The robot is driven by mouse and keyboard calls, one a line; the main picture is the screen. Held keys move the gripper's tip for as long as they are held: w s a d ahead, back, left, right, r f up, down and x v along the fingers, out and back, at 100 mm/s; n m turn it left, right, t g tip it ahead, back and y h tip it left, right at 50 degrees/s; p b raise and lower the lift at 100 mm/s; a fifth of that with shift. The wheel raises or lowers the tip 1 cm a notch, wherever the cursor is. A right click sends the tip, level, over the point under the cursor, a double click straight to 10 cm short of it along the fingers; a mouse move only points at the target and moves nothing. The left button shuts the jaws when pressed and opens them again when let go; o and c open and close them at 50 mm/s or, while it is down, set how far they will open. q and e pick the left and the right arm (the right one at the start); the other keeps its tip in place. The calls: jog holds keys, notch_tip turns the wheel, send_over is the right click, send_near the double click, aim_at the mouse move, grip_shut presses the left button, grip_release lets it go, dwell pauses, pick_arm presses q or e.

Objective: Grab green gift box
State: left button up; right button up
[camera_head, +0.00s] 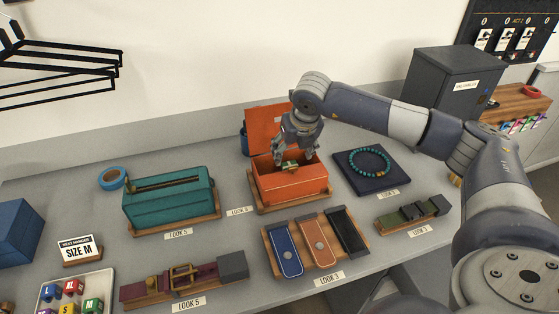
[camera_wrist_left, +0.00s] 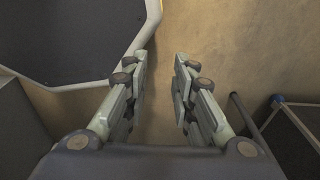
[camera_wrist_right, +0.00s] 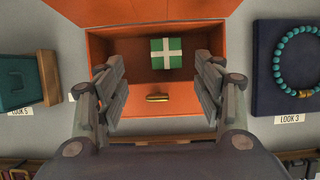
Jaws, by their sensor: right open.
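The green gift box (camera_wrist_right: 166,53) with a white cross ribbon lies inside the open orange box (camera_head: 290,186). In the head view the gift box (camera_head: 290,166) shows only in part below my right gripper (camera_head: 292,156). The right gripper is open above the orange box. In the right wrist view its fingers (camera_wrist_right: 158,80) stand apart with the gift box beyond and between them, untouched. A small gold item (camera_wrist_right: 157,97) shows at the orange box's near side. My left gripper (camera_wrist_left: 160,85) is open and empty over a tan floor, away from the counter items.
A teal box (camera_head: 170,207) stands left of the orange box, and a bracelet on a dark pad (camera_head: 372,181) lies right. Belts and straps lie in front on wooden trays. A dark cabinet (camera_head: 455,85) stands at the back right. Black hangers (camera_head: 60,65) hang upper left.

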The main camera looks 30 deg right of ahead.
aim_at(291, 165)
jog(key=x, duration=0.1)
jog(key=p+x, duration=0.1)
jog(key=x, duration=0.2)
jog(key=shift+s+d+f+p, duration=0.1)
jog(key=shift+d+f+p, duration=0.1)
jog(key=shift+f+p, duration=0.25)
jog(key=shift+d+f, duration=0.1)
jog(key=shift+f, duration=0.15)
jog(key=p+x, duration=0.2)
jog(key=x, duration=0.1)
jog(key=shift+d+f, duration=0.1)
jog(key=shift+d, duration=0.1)
jog(key=shift+w+f, duration=0.3)
jog(key=shift+f, duration=0.05)
jog(key=shift+w+d+f+p, duration=0.1)
jog(key=shift+w+f+p, duration=0.05)
jog(key=shift+f+p, duration=0.15)
jog(key=shift+f, duration=0.1)
jog(key=c, duration=0.8)
pick_arm(q)
jog(key=s+r, duration=0.1)
jog(key=r, duration=0.2)
jog(key=s+r, duration=0.1)
jog(key=shift+s+r, duration=0.2)
jog(key=shift+s, duration=0.1)
pick_arm(e)
jog(key=shift+c, duration=1.4)
